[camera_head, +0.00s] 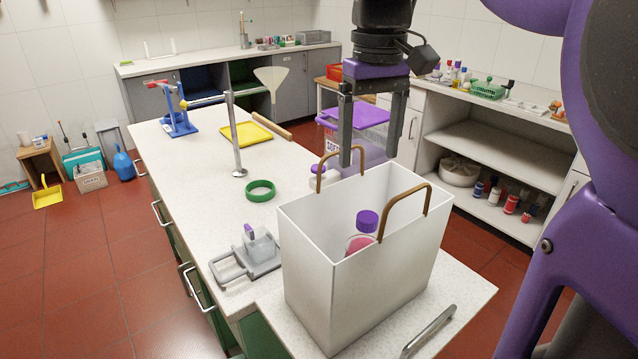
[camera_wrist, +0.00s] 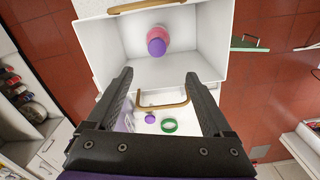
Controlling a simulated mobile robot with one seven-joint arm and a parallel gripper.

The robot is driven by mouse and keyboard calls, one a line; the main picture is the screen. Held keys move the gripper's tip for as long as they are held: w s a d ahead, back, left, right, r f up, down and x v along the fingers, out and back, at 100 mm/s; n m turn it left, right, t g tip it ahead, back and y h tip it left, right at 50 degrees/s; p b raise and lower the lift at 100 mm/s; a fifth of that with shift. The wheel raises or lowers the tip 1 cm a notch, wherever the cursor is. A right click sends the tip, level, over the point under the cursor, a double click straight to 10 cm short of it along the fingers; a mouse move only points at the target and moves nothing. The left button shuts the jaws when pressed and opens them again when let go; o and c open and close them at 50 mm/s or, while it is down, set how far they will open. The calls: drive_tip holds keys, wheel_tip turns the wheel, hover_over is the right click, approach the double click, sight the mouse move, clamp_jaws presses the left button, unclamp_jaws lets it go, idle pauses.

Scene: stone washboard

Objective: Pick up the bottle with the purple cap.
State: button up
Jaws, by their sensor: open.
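A bottle with a purple cap and pink body (camera_head: 366,222) stands inside the white bag (camera_head: 335,300), its lower part hidden by the bag wall. In the wrist view it also shows in the bag (camera_wrist: 157,44). A second, whitish bottle with a purple cap (camera_head: 322,178) stands on the counter just behind the bag, partly hidden by it; its cap shows in the wrist view (camera_wrist: 150,118). My gripper (camera_head: 368,155) is open and empty, pointing down above the far side of the bag. It touches neither bottle.
The bag has two brown handles (camera_head: 416,208) that stand up from its rim. A green ring (camera_head: 260,190), a metal post (camera_head: 236,140) and a grey tray with a small block (camera_head: 262,250) are on the counter. The counter's middle is mostly clear.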

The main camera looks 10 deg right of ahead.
sight(368, 216)
wheel_tip(368, 216, down, 10)
drive_tip(key=shift+s+f+b, duration=0.1)
drive_tip(key=shift+b, duration=0.7)
drive_tip(key=f, duration=0.5)
drive_tip(key=shift+d+f+b, duration=0.1)
drive_tip(key=shift+d+b, duration=0.25)
drive_tip(key=shift+b, duration=0.05)
clamp_jaws()
